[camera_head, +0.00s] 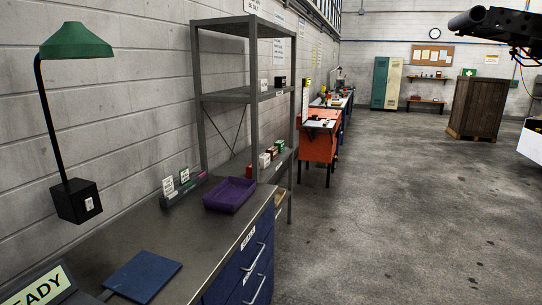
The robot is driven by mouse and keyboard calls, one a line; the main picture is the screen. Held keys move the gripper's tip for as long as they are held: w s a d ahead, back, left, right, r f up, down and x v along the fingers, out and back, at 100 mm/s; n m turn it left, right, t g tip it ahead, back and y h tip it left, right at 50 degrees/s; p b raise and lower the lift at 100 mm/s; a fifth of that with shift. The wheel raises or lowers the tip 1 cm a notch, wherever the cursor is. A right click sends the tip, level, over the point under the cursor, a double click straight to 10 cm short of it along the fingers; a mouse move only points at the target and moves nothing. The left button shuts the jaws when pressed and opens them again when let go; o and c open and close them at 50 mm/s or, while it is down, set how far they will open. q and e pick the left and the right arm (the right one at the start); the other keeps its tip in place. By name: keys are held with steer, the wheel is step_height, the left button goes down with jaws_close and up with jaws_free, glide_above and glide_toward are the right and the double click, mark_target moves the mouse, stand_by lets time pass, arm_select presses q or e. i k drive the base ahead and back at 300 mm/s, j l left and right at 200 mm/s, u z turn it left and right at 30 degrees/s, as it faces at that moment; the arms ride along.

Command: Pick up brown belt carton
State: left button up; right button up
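I cannot pick out a brown belt carton in the head view. My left gripper is not in view. A dark mechanical part with a cylindrical end juts in from the right edge at the top. It may be part of my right arm, but I cannot tell its fingers or whether they are open or shut.
A steel workbench (125,232) runs along the left wall, with a purple tray (230,196), a blue pad (143,276) and a green lamp (76,42). Behind it stand grey shelving (255,95) and an orange bench (319,145). A brown wooden crate (479,108) stands far right. The concrete floor (400,215) is clear.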

mark_target(273, 150)
steer(key=i+l+z, duration=0.2)
steer(key=i, duration=0.25)
steer(key=i+z, duration=0.25)
steer(key=i, duration=0.15)
steer(key=i+z, duration=0.1)
steer(key=i, duration=3.2)
